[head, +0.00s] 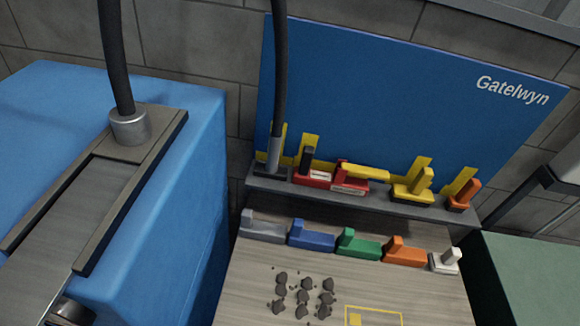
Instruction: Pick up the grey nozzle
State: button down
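A grey L-shaped piece (263,230), which looks like the grey nozzle, lies at the left end of a row on the wooden tabletop (250,290). Its upright stub is at its left end. It lies beside a blue piece (311,236) of similar shape. Nothing holds it. A dark hose with a grey end (274,153) comes down to the left end of the grey shelf behind. I cannot make out my gripper's fingers in this view.
Green (358,244), orange (404,251) and white (446,261) pieces continue the row. Dark clumps (303,296) lie in front, left of a yellow outline (374,310). Red, yellow and orange pieces fill the shelf (400,203) before a blue panel (400,90). A blue box (180,220) stands left.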

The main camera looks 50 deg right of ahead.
aim_at(271, 169)
jog(key=z, duration=1.4)
jog(key=k, duration=1)
jog(key=u, duration=0.65)
jog(key=i, duration=1.25)
jog(key=z, duration=0.1)
